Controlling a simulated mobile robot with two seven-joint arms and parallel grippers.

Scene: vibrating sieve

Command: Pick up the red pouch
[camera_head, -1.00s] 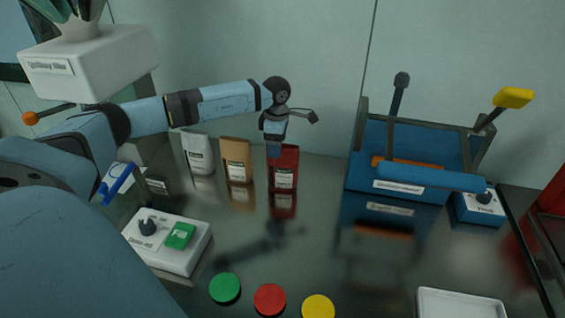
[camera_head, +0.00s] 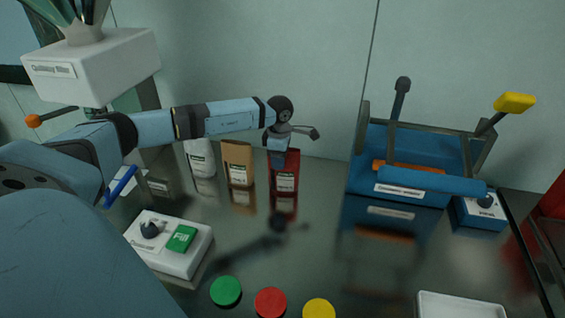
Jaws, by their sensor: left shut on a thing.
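The red pouch (camera_head: 286,181) stands upright on the dark glossy table, at the right end of a row of three pouches. My left gripper (camera_head: 281,160) comes down from above and is shut on the upper part of the red pouch. The fingers hide some of the pouch's top, and the fingertips are hard to make out. The pouch's base appears to rest on the table. My right gripper is out of view.
A brown pouch (camera_head: 238,163) and a white pouch (camera_head: 201,158) stand to the left. A blue sieve machine (camera_head: 360,178) stands at right. A white switch box (camera_head: 166,258) and green (camera_head: 226,291), red (camera_head: 271,302) and yellow (camera_head: 319,310) discs are nearer.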

